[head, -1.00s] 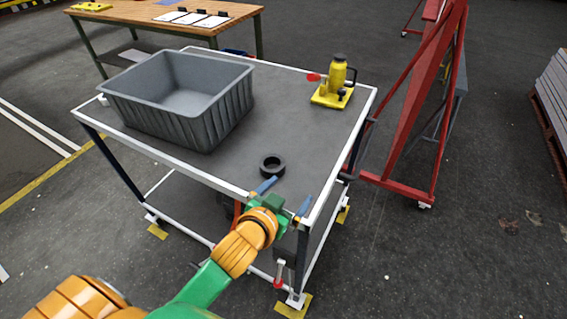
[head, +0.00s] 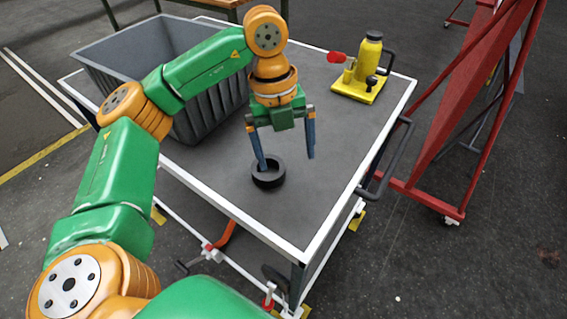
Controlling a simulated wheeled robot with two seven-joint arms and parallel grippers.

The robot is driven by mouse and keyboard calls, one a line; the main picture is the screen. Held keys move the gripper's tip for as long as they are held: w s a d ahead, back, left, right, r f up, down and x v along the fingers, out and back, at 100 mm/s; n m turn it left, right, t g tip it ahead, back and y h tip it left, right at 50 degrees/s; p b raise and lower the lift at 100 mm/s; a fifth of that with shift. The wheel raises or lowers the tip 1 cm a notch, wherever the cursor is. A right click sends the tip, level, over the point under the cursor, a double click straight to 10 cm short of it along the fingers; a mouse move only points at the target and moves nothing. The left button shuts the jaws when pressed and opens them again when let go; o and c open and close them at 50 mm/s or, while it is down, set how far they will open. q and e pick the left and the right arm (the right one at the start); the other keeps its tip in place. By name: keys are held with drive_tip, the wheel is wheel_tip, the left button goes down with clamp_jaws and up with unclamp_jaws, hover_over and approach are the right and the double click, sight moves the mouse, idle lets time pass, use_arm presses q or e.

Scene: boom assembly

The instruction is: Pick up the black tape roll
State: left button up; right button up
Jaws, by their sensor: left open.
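The black tape roll (head: 269,179) lies flat on the grey top of the cart, near its front edge. My left gripper (head: 287,164) points down over it with its two blue fingers spread wide. The left finger's tip is at the roll's central hole, overlapping it in the picture; I cannot tell whether it touches. The right finger is to the right of the roll, its tip appearing clear of it. The gripper holds nothing. My right gripper is not in view.
A large grey bin (head: 136,49) stands on the cart's left part, behind my left arm. A yellow bottle jack (head: 367,62) stands at the back right. A red frame (head: 474,110) stands on the floor right of the cart. The cart top right of the roll is clear.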

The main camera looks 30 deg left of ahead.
use_arm(q)
drive_tip(key=n+y, duration=0.2)
hover_over(269, 174)
drive_tip(key=shift+s+a+r, duration=0.1)
drive_tip(key=shift+a+r, duration=0.2)
drive_tip(key=shift+m, duration=0.3)
drive_tip(key=f, duration=0.6)
drive_tip(key=shift+d+p, duration=0.3)
drive_tip(key=shift+p, duration=0.1)
drive_tip(key=c, duration=1.3)
drive_tip(key=shift+r, duration=0.1)
